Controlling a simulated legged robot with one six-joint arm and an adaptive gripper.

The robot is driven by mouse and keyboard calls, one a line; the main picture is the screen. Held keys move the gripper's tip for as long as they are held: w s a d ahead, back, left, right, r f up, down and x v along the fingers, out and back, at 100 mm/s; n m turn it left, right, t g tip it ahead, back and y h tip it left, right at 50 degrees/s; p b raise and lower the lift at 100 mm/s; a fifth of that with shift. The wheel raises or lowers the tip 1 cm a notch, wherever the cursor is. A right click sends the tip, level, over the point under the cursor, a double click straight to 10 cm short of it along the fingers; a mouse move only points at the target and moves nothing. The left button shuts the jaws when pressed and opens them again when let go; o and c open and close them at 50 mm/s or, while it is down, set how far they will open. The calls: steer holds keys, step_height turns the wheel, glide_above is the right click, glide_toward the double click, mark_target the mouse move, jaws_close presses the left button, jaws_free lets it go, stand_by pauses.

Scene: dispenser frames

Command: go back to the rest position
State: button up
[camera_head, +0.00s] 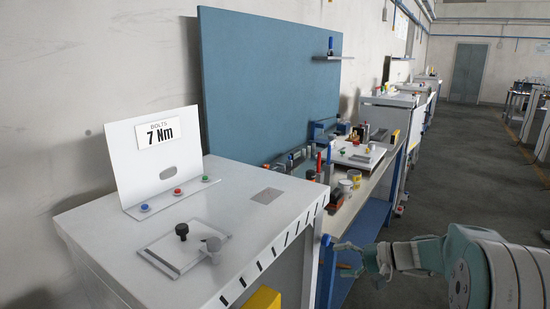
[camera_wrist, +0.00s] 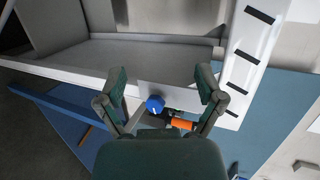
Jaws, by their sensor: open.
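No object is clearly gripped.
A white panel (camera_head: 155,180) reading "BOLTS 7 Nm" stands on the cabinet behind blue, red and green buttons. A plate (camera_head: 160,253) with black and grey knobs lies in front. The cluttered workbench (camera_head: 365,187) stands beyond. Open floor (camera_head: 455,190) lies right.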

steer(key=s+a+r+n+g+h, duration=0.1)
steer(key=s+a+r+h, duration=0.15)
steer(key=s, duration=0.55)
steer(key=s+a+r+n+g+h, duration=0.1)
steer(key=s+a+n+g+h, duration=0.2)
steer(key=s, duration=0.5)
steer(key=s+d+n+t+h, duration=0.1)
steer(key=s+d+t+h, duration=0.3)
steer(key=s, duration=0.9)
steer(key=h, duration=0.3)
steer(key=shift+s+d+r+t, duration=0.15)
steer(key=shift+d+r+t, duration=0.05)
steer(key=shift+r+t, duration=0.2)
